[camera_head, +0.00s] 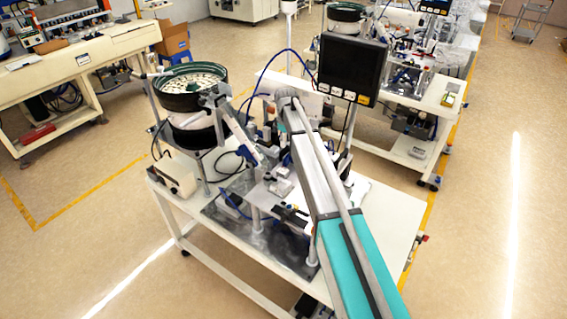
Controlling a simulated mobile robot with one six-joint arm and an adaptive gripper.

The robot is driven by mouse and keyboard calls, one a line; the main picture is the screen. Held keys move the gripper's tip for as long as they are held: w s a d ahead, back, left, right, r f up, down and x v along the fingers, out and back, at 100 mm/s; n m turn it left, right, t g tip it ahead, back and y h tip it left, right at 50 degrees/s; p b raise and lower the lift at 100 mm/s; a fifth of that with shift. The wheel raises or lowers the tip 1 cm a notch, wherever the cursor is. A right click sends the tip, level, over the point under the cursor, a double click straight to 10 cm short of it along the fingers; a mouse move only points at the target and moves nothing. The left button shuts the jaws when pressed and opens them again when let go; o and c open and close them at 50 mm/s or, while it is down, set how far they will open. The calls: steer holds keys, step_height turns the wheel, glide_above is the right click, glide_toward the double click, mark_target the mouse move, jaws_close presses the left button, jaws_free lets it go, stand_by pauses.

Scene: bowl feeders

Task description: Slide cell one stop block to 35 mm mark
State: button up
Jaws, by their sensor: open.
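The nearest cell is a white wheeled bench (388,235) with a bowl feeder (190,90) at its back left. A feed track (240,132) slopes down from the bowl towards small fixtures (280,187) on a metal plate (228,228). I cannot pick out the stop block or a 35 mm mark; the parts are small and my arm covers some of them. My teal and grey arm reaches from the lower right over the bench. My gripper cannot be made out, so its place relative to the block does not show.
A dark monitor (350,65) stands on the bench behind my arm. A second bench (405,160) with similar equipment is at the back right. A cream workbench (75,65) is at the left. Open floor (480,210) lies to the right.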

mark_target(286, 158)
steer(key=shift+f+b, duration=4.55)
steer(key=shift+f, duration=0.25)
steer(key=shift+c, duration=0.3)
jaws_close()
